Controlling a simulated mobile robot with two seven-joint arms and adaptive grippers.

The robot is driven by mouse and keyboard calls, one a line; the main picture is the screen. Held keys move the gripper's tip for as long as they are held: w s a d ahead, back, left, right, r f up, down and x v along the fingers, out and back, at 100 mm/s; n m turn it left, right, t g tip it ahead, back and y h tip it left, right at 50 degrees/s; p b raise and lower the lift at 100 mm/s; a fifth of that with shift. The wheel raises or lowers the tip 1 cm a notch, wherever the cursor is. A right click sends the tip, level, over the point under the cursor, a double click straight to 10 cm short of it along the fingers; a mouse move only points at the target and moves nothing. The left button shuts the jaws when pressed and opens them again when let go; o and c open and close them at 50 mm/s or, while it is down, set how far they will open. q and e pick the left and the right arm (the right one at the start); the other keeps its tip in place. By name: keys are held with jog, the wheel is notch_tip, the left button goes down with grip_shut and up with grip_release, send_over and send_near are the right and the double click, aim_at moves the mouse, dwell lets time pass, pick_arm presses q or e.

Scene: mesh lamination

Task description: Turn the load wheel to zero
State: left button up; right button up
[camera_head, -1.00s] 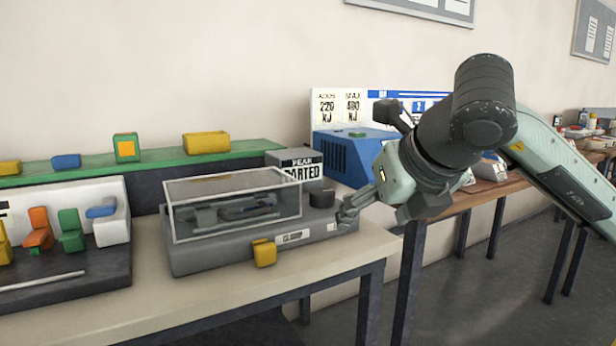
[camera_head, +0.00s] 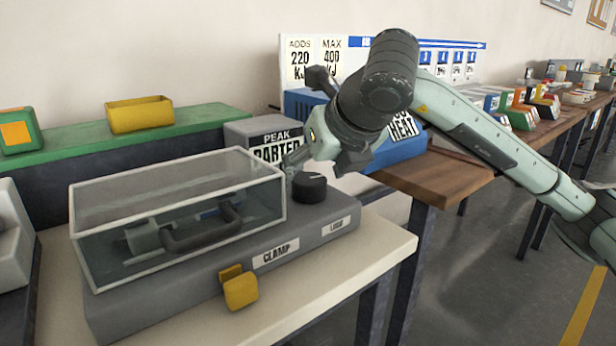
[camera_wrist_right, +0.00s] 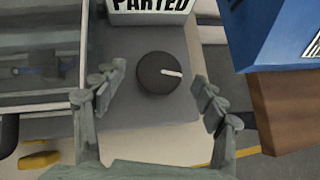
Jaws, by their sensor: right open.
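The load wheel (camera_head: 309,187) is a round black knob on the right end of the grey machine base (camera_head: 130,305), behind the LOAD label (camera_head: 338,226). In the right wrist view the wheel (camera_wrist_right: 161,73) shows a white pointer line aimed to the right. My right gripper (camera_head: 289,165) is just above and left of the wheel in the head view. In the right wrist view the gripper (camera_wrist_right: 155,98) is open, with one finger on each side of the wheel and gaps between. My left gripper is not in view.
A clear cover (camera_head: 180,200) stands on the base left of the wheel. A yellow clamp lever (camera_head: 239,287) sticks out in front. A PEAK PARTED box (camera_head: 250,133) stands behind, and a blue HEAT box (camera_head: 395,150) stands behind right.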

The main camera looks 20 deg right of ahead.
aim_at(310, 179)
jog(key=shift+x, duration=1.65)
jog(key=shift+c, duration=0.4)
jog(key=c, duration=1.1)
